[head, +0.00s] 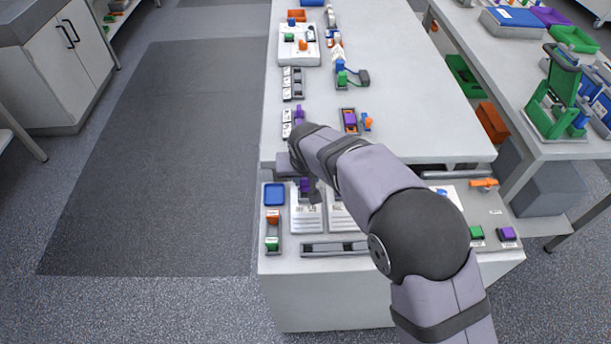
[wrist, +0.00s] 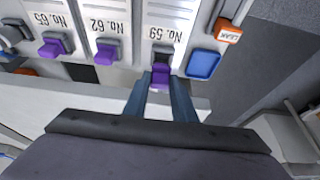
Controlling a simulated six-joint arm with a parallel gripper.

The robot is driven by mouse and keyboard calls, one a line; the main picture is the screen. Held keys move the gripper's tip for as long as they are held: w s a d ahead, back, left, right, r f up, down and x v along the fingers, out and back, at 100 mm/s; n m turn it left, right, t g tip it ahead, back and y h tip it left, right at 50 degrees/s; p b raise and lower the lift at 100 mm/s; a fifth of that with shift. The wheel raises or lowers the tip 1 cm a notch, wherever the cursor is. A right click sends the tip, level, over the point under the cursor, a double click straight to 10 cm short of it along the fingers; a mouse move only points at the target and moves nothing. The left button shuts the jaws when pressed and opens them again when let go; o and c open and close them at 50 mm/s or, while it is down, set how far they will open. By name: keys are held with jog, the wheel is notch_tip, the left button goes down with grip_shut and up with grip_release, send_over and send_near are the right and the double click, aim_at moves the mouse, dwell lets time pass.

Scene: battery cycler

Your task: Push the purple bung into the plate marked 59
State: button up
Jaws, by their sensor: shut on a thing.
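My gripper (wrist: 161,82) is shut on a purple bung (wrist: 161,72), held between its two blue-grey fingers. The plate marked 59 (wrist: 163,32) is pale and shows upside down in the wrist view, with a dark fitting (wrist: 162,51) at its near end. The bung is at that end, close to the dark fitting. I cannot tell whether it touches or has entered it. In the head view my gripper (head: 308,192) is over the far end of the pale plates, and my arm hides part of them. A bit of purple (head: 305,184) shows there.
Plates marked 62 (wrist: 103,27) and 65 (wrist: 52,20) stand alongside, each with a purple bung at its near end. A blue tray (wrist: 203,64) lies close beside plate 59. An orange LEAK label (wrist: 230,33) is beyond it. The raised bench top (head: 400,115) has wide clear room.

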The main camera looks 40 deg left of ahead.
aim_at(306, 186)
jog(key=shift+f+b, duration=0.9)
jog(key=shift+f, duration=0.75)
jog(key=shift+f, duration=0.2)
jog(key=o, duration=1.1)
